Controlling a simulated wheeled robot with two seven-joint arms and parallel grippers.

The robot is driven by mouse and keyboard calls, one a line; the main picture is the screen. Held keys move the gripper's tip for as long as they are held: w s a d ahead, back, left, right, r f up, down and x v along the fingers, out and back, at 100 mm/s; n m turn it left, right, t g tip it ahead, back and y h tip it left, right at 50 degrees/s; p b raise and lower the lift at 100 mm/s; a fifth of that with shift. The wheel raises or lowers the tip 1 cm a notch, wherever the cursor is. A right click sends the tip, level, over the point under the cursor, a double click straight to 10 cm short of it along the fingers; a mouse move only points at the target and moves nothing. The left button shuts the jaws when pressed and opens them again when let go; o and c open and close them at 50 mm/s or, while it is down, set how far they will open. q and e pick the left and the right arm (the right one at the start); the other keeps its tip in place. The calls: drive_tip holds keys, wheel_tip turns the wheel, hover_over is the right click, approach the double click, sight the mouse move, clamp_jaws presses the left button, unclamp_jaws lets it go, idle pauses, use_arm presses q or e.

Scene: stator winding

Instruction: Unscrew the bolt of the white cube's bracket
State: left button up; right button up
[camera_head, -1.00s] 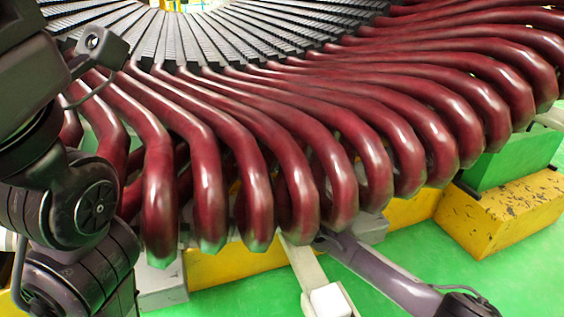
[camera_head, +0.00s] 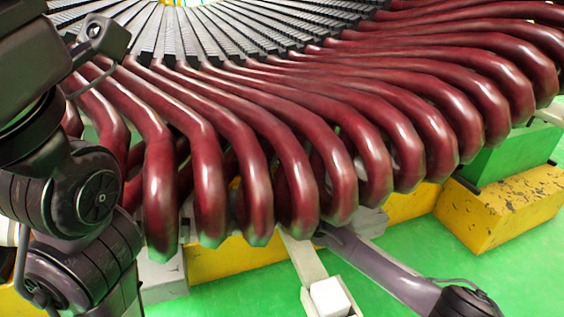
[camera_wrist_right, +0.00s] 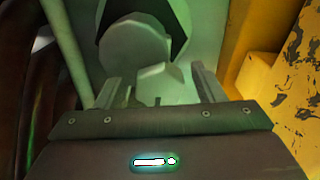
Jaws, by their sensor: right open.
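The white cube (camera_head: 329,296) sits on the pale bar of its bracket (camera_head: 300,256), at the lower middle of the head view. The bar runs up beneath the red coil ends. My right arm reaches in from the lower right, and its gripper is hidden under the coils there. In the right wrist view my right gripper (camera_wrist_right: 156,84) is open. A pale faceted piece, which looks like the bolt head (camera_wrist_right: 158,78), shows between its fingers. I cannot tell whether they touch it. A round pale disc (camera_wrist_right: 134,46) is behind it. My left gripper is out of view; only its arm shows.
Thick red coil ends (camera_head: 300,180) overhang the work area. Yellow blocks (camera_head: 505,205) and a green block (camera_head: 510,160) stand at the right. A yellow surface (camera_wrist_right: 290,70) is close to the right of my right gripper.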

drive_tip(key=shift+s+d+r+p, duration=0.1)
drive_tip(key=shift+s+p, duration=0.15)
drive_tip(key=shift+p, duration=0.05)
drive_tip(key=p+v, duration=0.4)
drive_tip(key=v, duration=0.3)
drive_tip(key=shift+p, duration=0.3)
